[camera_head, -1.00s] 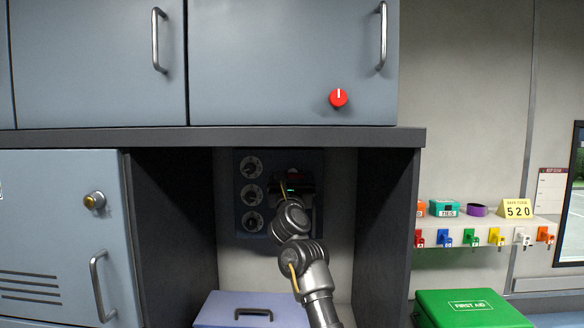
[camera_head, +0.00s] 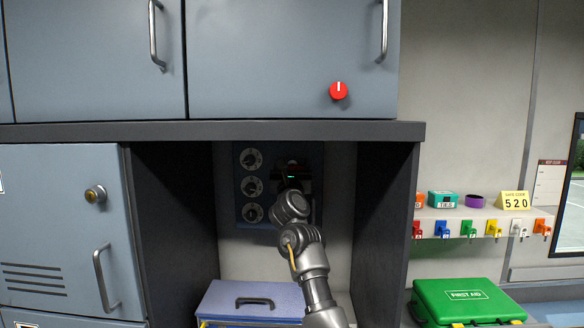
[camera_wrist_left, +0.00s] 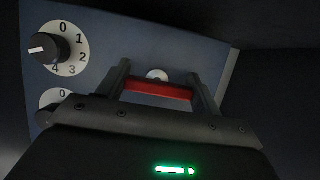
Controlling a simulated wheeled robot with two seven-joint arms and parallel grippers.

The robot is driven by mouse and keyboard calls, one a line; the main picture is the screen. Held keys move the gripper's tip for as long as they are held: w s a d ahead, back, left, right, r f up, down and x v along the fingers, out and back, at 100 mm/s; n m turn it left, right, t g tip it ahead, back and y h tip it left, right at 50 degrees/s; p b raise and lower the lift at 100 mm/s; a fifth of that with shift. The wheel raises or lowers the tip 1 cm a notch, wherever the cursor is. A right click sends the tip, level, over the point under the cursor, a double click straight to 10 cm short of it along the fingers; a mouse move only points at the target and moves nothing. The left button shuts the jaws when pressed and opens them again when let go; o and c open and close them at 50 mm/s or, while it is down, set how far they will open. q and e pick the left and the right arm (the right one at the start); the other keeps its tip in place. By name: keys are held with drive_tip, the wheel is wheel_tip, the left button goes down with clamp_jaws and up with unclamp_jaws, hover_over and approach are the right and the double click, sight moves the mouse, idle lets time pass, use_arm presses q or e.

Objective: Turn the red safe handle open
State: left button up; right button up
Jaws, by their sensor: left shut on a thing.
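The safe front is a dark blue panel (camera_head: 238,216) at the back of the niche, with three white-faced dials (camera_head: 251,186) in a column on its left. The red handle (camera_wrist_left: 158,90) shows in the left wrist view as a near-level red bar with a pale round hub (camera_wrist_left: 157,75) behind it. My left gripper (camera_wrist_left: 161,92) is shut on this handle, one finger at each end of the bar. In the head view my left gripper (camera_head: 292,172) is in front of the panel's right part and mostly hides the handle. My right gripper is in neither view.
Niche walls (camera_head: 384,230) stand on both sides of my left arm, and a dark shelf edge (camera_head: 290,132) is above. A lilac case (camera_head: 225,297) lies below. A red knob (camera_head: 339,91) is on the upper cabinet. A green first aid box (camera_head: 465,298) is at right.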

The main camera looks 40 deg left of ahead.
use_arm(q)
drive_tip(key=shift+f+m+h+b, duration=0.15)
drive_tip(key=shift+m+h+b, duration=0.25)
drive_tip(key=shift+m+b, duration=0.6)
drive_tip(key=m+h+b, duration=0.1)
drive_tip(key=m+b, duration=0.1)
drive_tip(key=m, duration=0.1)
drive_tip(key=m+t+h+b, duration=0.1)
drive_tip(key=m+b, duration=0.2)
drive_tip(key=shift+f+t+h, duration=0.1)
drive_tip(key=shift+t+h, duration=0.2)
drive_tip(key=shift+h, duration=0.1)
drive_tip(key=m+h+b, duration=0.2)
drive_tip(key=m, duration=0.1)
drive_tip(key=shift+d+m, duration=0.1)
drive_tip(key=shift+m, duration=0.2)
drive_tip(key=m+h+b, duration=0.1)
drive_tip(key=m, duration=0.2)
drive_tip(key=shift+w, duration=0.1)
drive_tip(key=shift+m+h, duration=0.6)
drive_tip(key=shift+m, duration=0.6)
drive_tip(key=m+g+h, duration=0.1)
drive_tip(key=m, duration=0.2)
drive_tip(key=shift+d+m+g+p, duration=0.1)
drive_tip(key=shift+m+g+p, duration=0.2)
drive_tip(key=shift+m+g, duration=0.55)
drive_tip(key=shift+m+t, duration=0.25)
drive_tip(key=shift+m, duration=0.1)
